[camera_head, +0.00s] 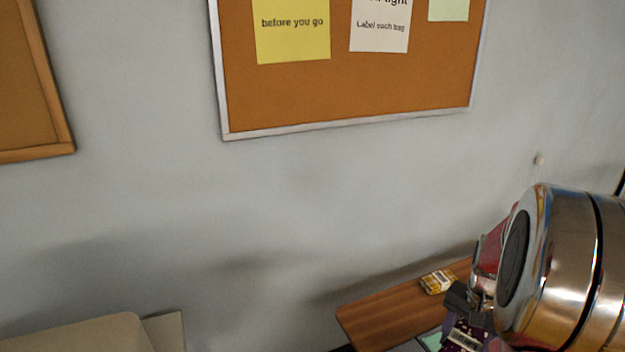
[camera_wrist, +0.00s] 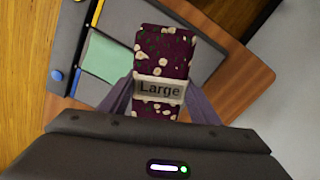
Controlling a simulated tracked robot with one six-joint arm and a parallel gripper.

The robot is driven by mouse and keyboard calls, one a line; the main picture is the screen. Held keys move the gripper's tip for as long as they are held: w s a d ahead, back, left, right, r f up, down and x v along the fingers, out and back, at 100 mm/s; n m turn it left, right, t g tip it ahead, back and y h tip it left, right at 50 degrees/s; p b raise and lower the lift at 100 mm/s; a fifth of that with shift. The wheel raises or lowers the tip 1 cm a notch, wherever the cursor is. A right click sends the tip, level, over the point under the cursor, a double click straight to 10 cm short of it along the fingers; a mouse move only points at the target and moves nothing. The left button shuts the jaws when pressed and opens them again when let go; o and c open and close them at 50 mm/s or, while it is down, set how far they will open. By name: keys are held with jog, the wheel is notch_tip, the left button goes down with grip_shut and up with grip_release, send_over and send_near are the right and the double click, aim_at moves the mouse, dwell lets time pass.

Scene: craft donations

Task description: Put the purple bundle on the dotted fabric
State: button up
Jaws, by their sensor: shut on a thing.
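The purple bundle (camera_wrist: 178,45) is a dark purple floral piece with a pale band reading "Large". My gripper (camera_wrist: 160,95) is shut on it, one finger on each side, in the wrist view. In the head view the bundle (camera_head: 466,337) shows at the bottom right below my gripper (camera_head: 466,308), partly cut off by the frame edge. It appears to be above a grey surface, but its height is unclear. I cannot make out a dotted fabric in either view.
A wooden table (camera_head: 385,315) stands against the wall with a yellow-and-white packet (camera_head: 438,281) on it. In the wrist view a plain mint-green piece (camera_wrist: 107,60) lies on a grey board (camera_wrist: 205,65). A beige piece of furniture (camera_head: 80,335) is at lower left.

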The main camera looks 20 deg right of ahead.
jog(key=w+a+r+n, duration=0.1)
jog(key=w+a+n, duration=0.4)
jog(key=w, duration=0.4)
jog(key=w+a+r+n, duration=0.1)
jog(key=w+a+n, duration=0.2)
jog(key=w+a, duration=0.5)
jog(key=w+a+f+n, duration=0.1)
jog(key=w+a, duration=0.3)
jog(key=a, duration=0.5)
jog(key=w+a+f+n, duration=0.1)
jog(key=w+a+n, duration=0.2)
jog(key=a, duration=0.7)
jog(key=shift+w+f, duration=0.3)
jog(key=shift+w, duration=0.1)
